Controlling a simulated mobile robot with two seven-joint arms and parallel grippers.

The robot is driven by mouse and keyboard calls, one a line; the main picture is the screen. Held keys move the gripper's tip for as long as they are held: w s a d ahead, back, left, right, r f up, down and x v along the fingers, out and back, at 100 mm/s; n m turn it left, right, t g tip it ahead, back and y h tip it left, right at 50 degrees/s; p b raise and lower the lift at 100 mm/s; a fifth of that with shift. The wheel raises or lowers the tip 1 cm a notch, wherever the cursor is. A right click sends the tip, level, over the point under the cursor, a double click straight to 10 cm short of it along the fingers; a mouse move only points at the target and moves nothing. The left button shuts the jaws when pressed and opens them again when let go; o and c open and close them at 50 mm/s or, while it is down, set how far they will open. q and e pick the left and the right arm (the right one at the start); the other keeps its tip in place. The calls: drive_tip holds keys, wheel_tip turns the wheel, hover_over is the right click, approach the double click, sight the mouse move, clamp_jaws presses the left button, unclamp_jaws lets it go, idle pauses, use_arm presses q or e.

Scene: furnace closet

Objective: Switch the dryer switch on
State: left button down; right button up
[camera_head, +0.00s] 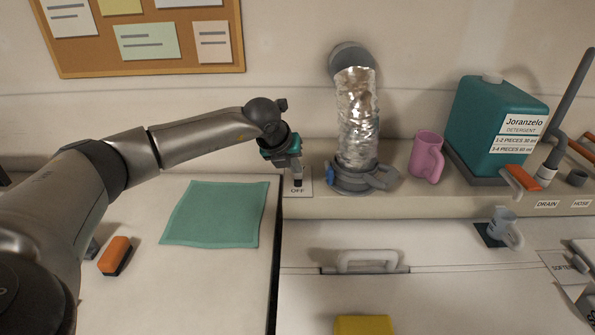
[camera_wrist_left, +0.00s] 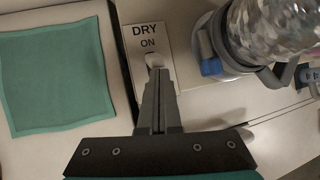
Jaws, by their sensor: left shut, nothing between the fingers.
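The dryer switch plate (camera_head: 304,183) is a pale panel on the ledge left of the silver duct; "OFF" shows on its near part in the head view. In the left wrist view, the plate (camera_wrist_left: 140,47) reads "DRY" and "ON" at its far end. A small light switch lever (camera_wrist_left: 154,60) shows just below "ON", at the tips of my fingers; which way it leans is unclear. My left gripper (camera_head: 297,180) is shut and empty over the plate, and it also shows in the left wrist view (camera_wrist_left: 158,80). Whether it touches the lever is unclear. My right gripper is not in view.
The silver duct (camera_head: 357,115) with its grey clamp (camera_head: 365,180) and blue tab (camera_wrist_left: 210,67) stands close right of the switch. A pink mug (camera_head: 426,157) and teal detergent jug (camera_head: 495,120) are farther right. A green cloth (camera_head: 214,213) lies left, near an orange-black brush (camera_head: 115,255).

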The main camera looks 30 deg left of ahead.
use_arm(q)
drive_tip(key=shift+w+a+f, duration=0.2)
drive_tip(key=shift+w+f, duration=0.1)
drive_tip(key=shift+f, duration=0.05)
drive_tip(key=shift+s+d, duration=0.35)
drive_tip(key=shift+s, duration=0.2)
drive_tip(key=shift+w+r, duration=0.2)
drive_tip(key=shift+r, duration=0.3)
wheel_tip(320, 180, up, 6)
drive_tip(key=p, duration=0.3)
drive_tip(key=shift+r+p, duration=0.15)
drive_tip(key=shift+p, duration=0.25)
drive_tip(key=shift+a, duration=0.1)
